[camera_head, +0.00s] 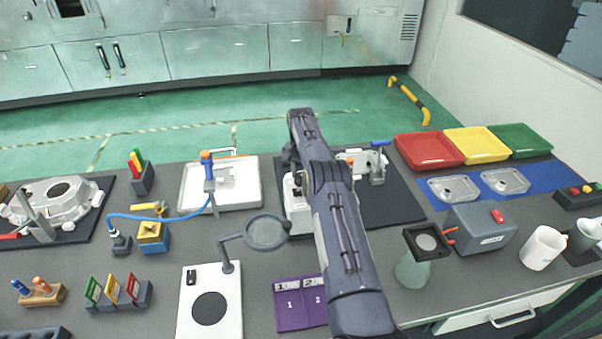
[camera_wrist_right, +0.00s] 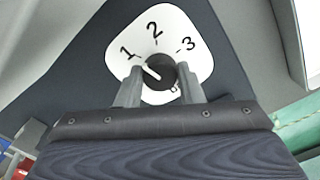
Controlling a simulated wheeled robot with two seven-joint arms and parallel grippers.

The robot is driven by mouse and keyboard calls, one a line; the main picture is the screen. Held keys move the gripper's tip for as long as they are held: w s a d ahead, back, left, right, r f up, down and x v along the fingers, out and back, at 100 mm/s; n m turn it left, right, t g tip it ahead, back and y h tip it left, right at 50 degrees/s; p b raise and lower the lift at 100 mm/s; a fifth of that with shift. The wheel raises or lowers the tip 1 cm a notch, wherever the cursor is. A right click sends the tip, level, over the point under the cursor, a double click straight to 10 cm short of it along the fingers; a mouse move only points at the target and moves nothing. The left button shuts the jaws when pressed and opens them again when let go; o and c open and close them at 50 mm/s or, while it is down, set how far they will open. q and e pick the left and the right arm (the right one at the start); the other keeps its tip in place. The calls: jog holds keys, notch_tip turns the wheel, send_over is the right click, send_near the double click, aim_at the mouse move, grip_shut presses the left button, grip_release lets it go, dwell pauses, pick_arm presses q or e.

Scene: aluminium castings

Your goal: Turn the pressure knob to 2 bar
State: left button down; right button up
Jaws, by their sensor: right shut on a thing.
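The black pressure knob (camera_wrist_right: 160,66) sits in the middle of a white dial plate (camera_wrist_right: 180,28) marked 1, 2 and 3 in the right wrist view. A character near the lower right of the dial is partly hidden. The knob's white pointer line points up and left, roughly at the 1. My right gripper (camera_wrist_right: 161,78) is shut on the knob, with one finger on each side. In the head view, my right arm covers the gripper and the knob; part of a white housing (camera_head: 297,215) shows beside the arm. My left gripper is not in view.
A dark mat (camera_head: 400,205) lies around the housing, with a metal fixture (camera_head: 376,168) at its back. A magnifier (camera_head: 265,232) stands left of my arm. Purple cards (camera_head: 290,305) lie in front.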

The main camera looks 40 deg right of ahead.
jog(key=m, duration=0.4)
jog(key=shift+r+m, duration=0.1)
jog(key=shift+m, duration=2.1)
jog(key=o, duration=1)
notch_tip(320, 180, up, 8)
jog(key=shift+f+p, duration=0.1)
jog(key=shift+p, duration=0.4)
